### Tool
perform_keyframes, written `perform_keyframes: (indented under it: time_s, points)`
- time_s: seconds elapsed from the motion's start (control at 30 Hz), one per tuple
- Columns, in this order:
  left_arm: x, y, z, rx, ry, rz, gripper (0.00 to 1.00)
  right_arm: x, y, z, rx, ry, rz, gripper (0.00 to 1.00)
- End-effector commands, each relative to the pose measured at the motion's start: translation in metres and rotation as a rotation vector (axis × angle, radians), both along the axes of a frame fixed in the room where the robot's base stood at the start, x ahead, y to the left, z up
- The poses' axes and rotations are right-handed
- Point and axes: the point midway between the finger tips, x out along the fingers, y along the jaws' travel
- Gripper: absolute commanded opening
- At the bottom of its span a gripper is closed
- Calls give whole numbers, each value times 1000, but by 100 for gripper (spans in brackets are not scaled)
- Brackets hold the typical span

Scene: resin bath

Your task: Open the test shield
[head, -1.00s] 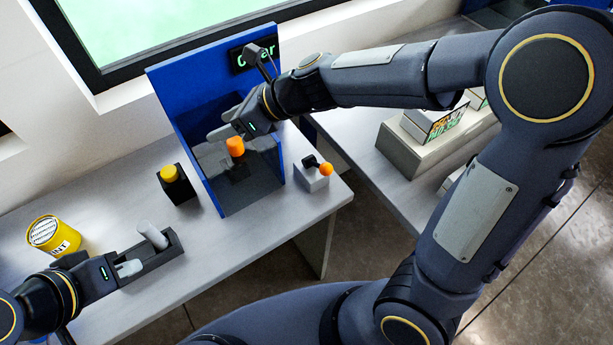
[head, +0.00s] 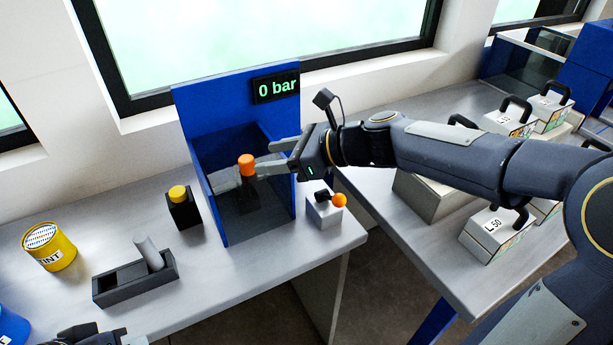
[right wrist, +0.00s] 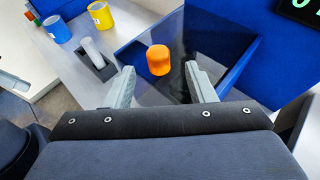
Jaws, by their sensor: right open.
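The test shield looks like a dark see-through panel (head: 268,218) at the front of a blue box (head: 211,205); its exact edges are hard to make out. An orange-capped part (head: 247,165) stands inside the box. My right gripper (head: 279,158) is open at the box's upper right side, its fingers pointing left towards the orange cap. In the right wrist view its two grey fingers (right wrist: 160,88) are apart, with the orange cap (right wrist: 158,60) beyond and between them. I see no contact. My left gripper (head: 92,335) is barely in view at the bottom left, its fingers unclear.
A display (head: 277,87) on the blue back panel reads "0 bar". A yellow button on a black block (head: 183,212) stands left of the box, an orange-knobbed lever box (head: 323,212) right of it. A black tray (head: 135,281) and yellow tin (head: 50,248) are further left.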

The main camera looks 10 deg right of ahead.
Motion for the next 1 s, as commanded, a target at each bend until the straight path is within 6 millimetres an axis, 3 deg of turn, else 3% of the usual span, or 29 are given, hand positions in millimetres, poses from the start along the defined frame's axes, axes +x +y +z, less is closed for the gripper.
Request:
perform_keyframes:
  time_s: [0.1,0.4,1.0]
  points:
    - [0,0,2,0,0,0,0,-16,-17,5,-41,-53,29,50]
    - [0,0,4,0,0,0,0,-53,-39,1,-206,-243,152,50]
    - [0,0,4,0,0,0,0,-60,-42,-1,-243,-286,180,50]
